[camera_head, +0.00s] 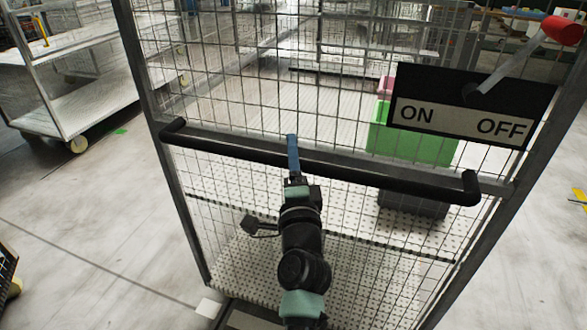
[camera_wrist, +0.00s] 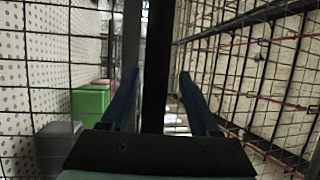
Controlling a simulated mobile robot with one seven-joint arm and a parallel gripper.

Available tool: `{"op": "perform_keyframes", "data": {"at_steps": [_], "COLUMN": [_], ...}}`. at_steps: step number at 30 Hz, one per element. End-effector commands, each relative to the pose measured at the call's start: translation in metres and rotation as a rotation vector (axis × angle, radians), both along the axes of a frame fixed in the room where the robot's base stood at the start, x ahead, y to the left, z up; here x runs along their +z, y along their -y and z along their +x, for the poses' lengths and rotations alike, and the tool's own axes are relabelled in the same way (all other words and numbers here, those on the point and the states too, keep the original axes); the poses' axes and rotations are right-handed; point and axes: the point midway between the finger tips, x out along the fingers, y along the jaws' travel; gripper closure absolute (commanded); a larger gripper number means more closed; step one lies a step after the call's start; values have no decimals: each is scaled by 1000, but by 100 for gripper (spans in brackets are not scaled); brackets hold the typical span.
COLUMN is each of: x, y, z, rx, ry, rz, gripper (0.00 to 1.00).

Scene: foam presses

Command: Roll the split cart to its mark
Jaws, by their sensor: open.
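The cart (camera_head: 207,232) is a tall wire-mesh cage with grey posts and perforated white shelves. A black handle bar (camera_head: 385,180) crosses its near side. My gripper (camera_head: 293,155) is at the handle, left of its middle. In the wrist view its two blue fingers (camera_wrist: 161,95) are apart, with the dark bar (camera_wrist: 157,65) running between them; I cannot tell whether they touch it. A black ON/OFF plate (camera_head: 430,88) sits at the cart's upper right. Its lever with a red knob (camera_head: 563,30) points up and right, on the OFF side. I cannot identify the mark for certain.
A green box (camera_head: 405,140), also in the wrist view (camera_wrist: 90,103), and a dark grey box (camera_head: 412,203) are in or behind the cart. Another shelf cart (camera_head: 85,108) stands at left. A green floor patch (camera_head: 120,131) lies beside it. Pale floor is clear at left.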

Motion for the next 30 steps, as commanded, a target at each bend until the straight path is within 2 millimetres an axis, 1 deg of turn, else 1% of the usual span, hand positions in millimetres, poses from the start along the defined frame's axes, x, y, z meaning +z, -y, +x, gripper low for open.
{"op": "perform_keyframes", "data": {"at_steps": [5,15,21,25,30], "x": [-5,-16,-21,-22,-22], "y": [2,6,8,9,9], "z": [-18,-80,-109,-120,-125], "rx": [0,3,3,3,4], "ry": [-4,-2,0,2,2], "rz": [0,-2,-1,0,0], "gripper": [38,38,38,38,38]}}
